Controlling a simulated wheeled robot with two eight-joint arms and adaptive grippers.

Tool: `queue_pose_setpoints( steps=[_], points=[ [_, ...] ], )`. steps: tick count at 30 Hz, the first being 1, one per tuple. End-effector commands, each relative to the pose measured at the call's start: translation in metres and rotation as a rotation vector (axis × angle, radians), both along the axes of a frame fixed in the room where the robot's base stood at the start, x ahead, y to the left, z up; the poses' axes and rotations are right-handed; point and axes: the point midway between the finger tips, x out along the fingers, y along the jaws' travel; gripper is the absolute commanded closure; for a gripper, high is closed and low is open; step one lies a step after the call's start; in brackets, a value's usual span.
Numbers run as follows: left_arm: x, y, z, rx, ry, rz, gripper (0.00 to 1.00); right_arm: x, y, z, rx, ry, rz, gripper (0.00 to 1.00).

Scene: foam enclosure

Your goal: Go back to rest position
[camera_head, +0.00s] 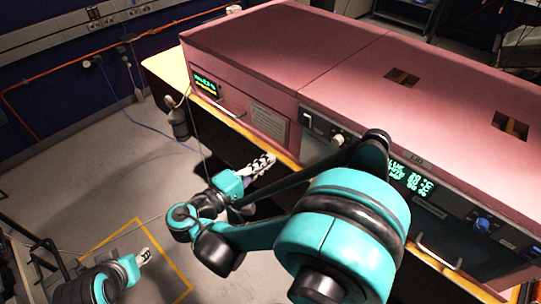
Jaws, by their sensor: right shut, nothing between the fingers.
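My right gripper (262,164) is shut and empty. It is at the end of my teal and black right arm, which takes up the lower middle of the view. It is in front of the front edge of the pink foam enclosure (290,50), below its left section. My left gripper (146,255) is at the lower left, over the floor and far from the enclosure. It is small in the picture and I cannot tell whether its fingers are open. Part of the enclosure's front is hidden behind my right arm.
The enclosure stands on a table with a wooden edge (165,75). Its front has handles, a lit display (411,178) and a blue knob (482,224). A grey bottle-like object (177,118) hangs at the left. The grey floor (75,175) with yellow marking is clear at left.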

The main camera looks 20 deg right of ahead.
Motion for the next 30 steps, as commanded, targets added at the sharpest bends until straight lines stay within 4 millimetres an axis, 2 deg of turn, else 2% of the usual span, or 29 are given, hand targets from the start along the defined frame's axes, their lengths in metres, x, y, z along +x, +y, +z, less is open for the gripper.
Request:
queue_pose_setpoints(
  steps=[13, 17, 21, 24, 26, 30],
  points=[
    [0.000, 0.000, 0.000, 0.000, 0.000, 0.000, 0.60, 0.000, -0.001, 0.000, 0.004, 0.003, 0.001, 1.00],
    [0.000, 0.000, 0.000, 0.000, 0.000, 0.000, 0.60, 0.000, -0.015, -0.009, 0.079, 0.045, 0.010, 1.00],
    [0.000, 0.000, 0.000, 0.000, 0.000, 0.000, 0.60, -0.009, -0.042, -0.037, 0.313, 0.132, 0.040, 1.00],
    [0.000, 0.000, 0.000, 0.000, 0.000, 0.000, 0.60, -0.025, -0.050, -0.063, 0.550, 0.164, 0.070, 1.00],
    [0.000, 0.000, 0.000, 0.000, 0.000, 0.000, 0.60, -0.036, -0.047, -0.076, 0.699, 0.160, 0.087, 1.00],
    [0.000, 0.000, 0.000, 0.000, 0.000, 0.000, 0.60, -0.061, -0.027, -0.094, 1.037, 0.080, 0.120, 1.00]
  ],
)
